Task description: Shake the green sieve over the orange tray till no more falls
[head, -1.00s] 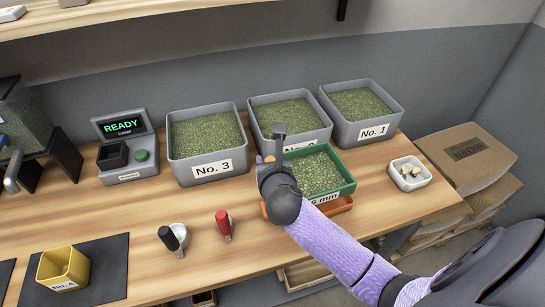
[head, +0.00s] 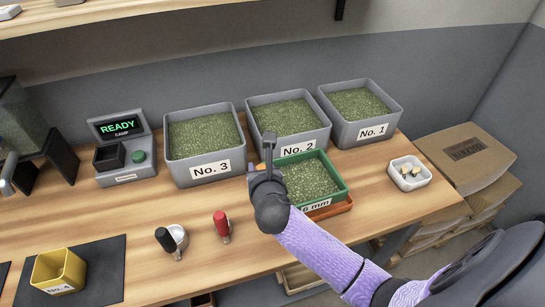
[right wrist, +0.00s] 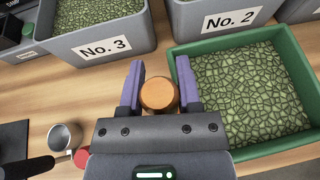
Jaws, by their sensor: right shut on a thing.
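The green sieve (head: 345,190) is full of green beans and sits above the orange tray (head: 334,209), which shows only along the sieve's front and right edge. The sieve's label ends in "6 mm". My right gripper (head: 268,165) is at the sieve's left side. In the right wrist view its fingers (right wrist: 158,93) are shut on the round wooden handle (right wrist: 159,96), with the green sieve (right wrist: 252,152) to the right. Whether beans are falling cannot be seen. My left gripper is not in view.
Grey bins No. 3 (head: 205,171), No. 2 (head: 298,150) and No. 1 (head: 372,133) stand behind. A white dish (head: 409,183) is at right. Black-handled (head: 166,240) and red-handled (head: 221,225) scoops lie in front, left of my arm. A yellow box (head: 58,272) is at front left.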

